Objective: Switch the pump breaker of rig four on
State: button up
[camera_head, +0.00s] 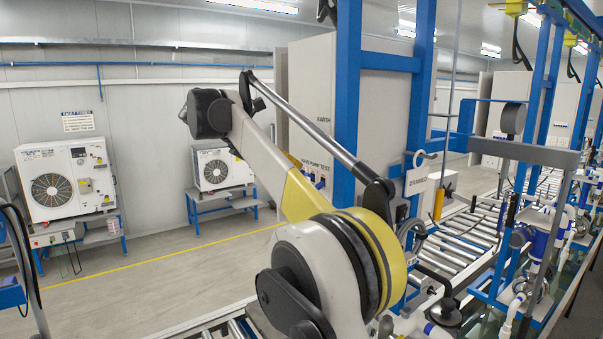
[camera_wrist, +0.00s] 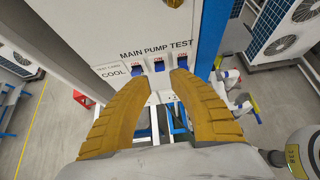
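A pale cabinet panel (camera_wrist: 150,28) lettered "MAIN PUMP TEST" fills the upper middle of the wrist view. Below the lettering is a row of three small blue-and-dark switches: left (camera_wrist: 139,70), middle (camera_wrist: 158,66) and right (camera_wrist: 182,63). Red marks above them are too small to read, so I cannot tell which is rig four's or how they are set. My gripper (camera_wrist: 160,80) is open and empty, its yellow ribbed fingers on either side of the middle switch in the picture. Contact is not visible.
A "COOL" card (camera_wrist: 112,70) is at the panel's left. Blue frame posts (camera_head: 346,80), a "DRAINED" sign (camera_head: 417,180) and a roller conveyor (camera_head: 455,250) stand right of my arm in the head view. Fan units (camera_head: 65,178) stand at the left, with open floor before them.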

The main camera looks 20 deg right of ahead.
jog(key=v, duration=0.6)
jog(key=shift+a, duration=0.2)
jog(key=shift+r, duration=0.2)
